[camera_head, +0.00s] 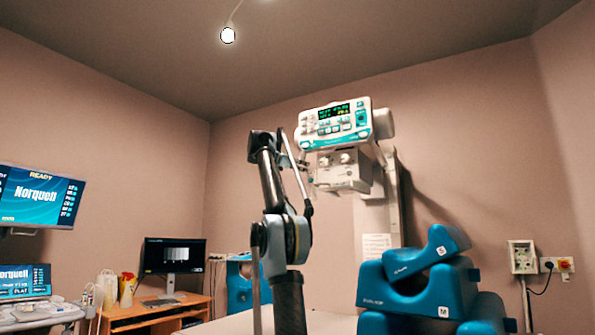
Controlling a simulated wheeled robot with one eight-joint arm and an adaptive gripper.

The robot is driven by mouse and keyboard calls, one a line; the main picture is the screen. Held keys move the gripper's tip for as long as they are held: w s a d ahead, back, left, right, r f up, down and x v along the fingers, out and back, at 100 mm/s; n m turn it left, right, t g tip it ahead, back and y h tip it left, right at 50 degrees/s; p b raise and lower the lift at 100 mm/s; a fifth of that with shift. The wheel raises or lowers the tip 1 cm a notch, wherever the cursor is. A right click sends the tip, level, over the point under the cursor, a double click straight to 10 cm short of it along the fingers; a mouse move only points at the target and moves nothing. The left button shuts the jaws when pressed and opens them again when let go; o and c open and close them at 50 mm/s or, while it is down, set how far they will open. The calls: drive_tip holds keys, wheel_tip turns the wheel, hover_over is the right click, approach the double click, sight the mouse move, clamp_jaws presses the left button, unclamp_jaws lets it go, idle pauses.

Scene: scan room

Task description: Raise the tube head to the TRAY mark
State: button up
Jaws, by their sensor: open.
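The tube head (341,124) is a white and teal housing with a lit green display and several buttons on its front. A white collimator box (343,172) hangs below it. It is carried on a pale upright column (371,222) against the back wall. My gripper (299,162) is open at the left side of the tube head, small and partly hidden by my dark arm. I cannot tell whether it touches the housing. I cannot make out a TRAY mark; a printed sheet (376,246) on the column is too small to read.
Blue positioning blocks (408,290) are stacked at lower right, in front of the column. A wooden desk (150,315) with a monitor (174,255) stands at left. A wall screen (38,196) hangs at far left. A socket box (522,257) is on the right wall.

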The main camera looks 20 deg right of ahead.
drive_tip(key=v, duration=1.1)
drive_tip(key=shift+s+a, duration=0.15)
drive_tip(key=shift+a, duration=0.2)
drive_tip(key=shift+f, duration=0.15)
drive_tip(key=s+d+f+m+g+y, duration=0.1)
drive_tip(key=s+f+m+g+y, duration=0.15)
drive_tip(key=s+f, duration=0.7)
drive_tip(key=s+d+f+m+g+y, duration=0.1)
drive_tip(key=s+f+m+y, duration=0.2)
drive_tip(key=f, duration=1.4)
drive_tip(key=s+d+f+m+g+y, duration=0.15)
drive_tip(key=s+f+m, duration=0.45)
drive_tip(key=f, duration=0.8)
drive_tip(key=s+a+f+m+y, duration=0.2)
drive_tip(key=s+f, duration=0.6)
drive_tip(key=f, duration=0.7)
drive_tip(key=s+a+f+m+g+y, duration=0.1)
drive_tip(key=s+a+f+m+y, duration=0.2)
drive_tip(key=f, duration=1.1)
drive_tip(key=s+a+f+m+y, duration=0.2)
drive_tip(key=s+a+f, duration=0.5)
drive_tip(key=s+f, duration=0.8)
drive_tip(key=shift+a+f+m+g+y, duration=0.25)
drive_tip(key=shift+f+m+g+y, duration=0.15)
drive_tip(key=shift+y, duration=0.4)
drive_tip(key=shift+w, duration=0.1)
